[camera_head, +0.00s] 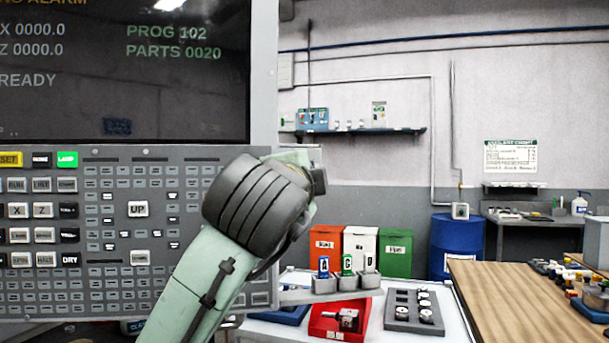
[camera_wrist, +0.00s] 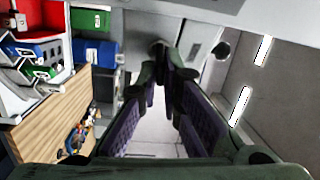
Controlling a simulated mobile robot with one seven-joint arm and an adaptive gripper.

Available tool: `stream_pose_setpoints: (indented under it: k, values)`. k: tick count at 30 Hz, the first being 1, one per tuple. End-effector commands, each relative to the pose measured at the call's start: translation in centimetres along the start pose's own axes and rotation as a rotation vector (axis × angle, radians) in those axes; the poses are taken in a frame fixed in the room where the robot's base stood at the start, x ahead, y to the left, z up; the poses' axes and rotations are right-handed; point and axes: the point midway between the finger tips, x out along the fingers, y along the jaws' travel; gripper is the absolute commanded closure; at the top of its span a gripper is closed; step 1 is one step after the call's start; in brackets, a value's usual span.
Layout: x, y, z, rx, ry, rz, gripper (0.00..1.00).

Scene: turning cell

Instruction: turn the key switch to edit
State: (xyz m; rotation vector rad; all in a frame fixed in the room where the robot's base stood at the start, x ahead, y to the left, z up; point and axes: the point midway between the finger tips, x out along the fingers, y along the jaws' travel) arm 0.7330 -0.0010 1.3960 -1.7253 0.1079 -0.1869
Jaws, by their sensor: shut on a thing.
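The control panel (camera_head: 90,260) with its screen (camera_head: 120,75) fills the left of the head view. My arm stands in front of its right edge and hides that part. In the wrist view my gripper (camera_wrist: 161,68) has its fingertips closed in at a light panel face (camera_wrist: 190,38). The fingers are shut on the small key switch (camera_wrist: 158,46), which shows only partly between and beyond the tips. Its key and position marks are hidden or too small to read. A separate round dark knob (camera_wrist: 221,50) sits to the right on the same face.
A white table at the lower middle holds a red tray (camera_head: 325,325) and a grey tray (camera_head: 400,325). Red, white and green bins, a blue drum (camera_head: 457,250) and a wooden bench (camera_head: 510,300) stand to the right. The wooden bench also shows at left in the wrist view.

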Motion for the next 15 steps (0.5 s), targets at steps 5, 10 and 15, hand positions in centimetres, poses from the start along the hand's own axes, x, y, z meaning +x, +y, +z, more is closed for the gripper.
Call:
stream_pose_setpoints:
  k: [5, 10, 15]
  values:
    - [0.02, -0.13, 0.03, 0.088, -0.002, 0.034, 1.00]
    - [0.02, -0.11, 0.03, 0.141, -0.002, 0.055, 1.00]
    - [0.02, -0.07, 0.04, 0.164, -0.002, 0.066, 1.00]
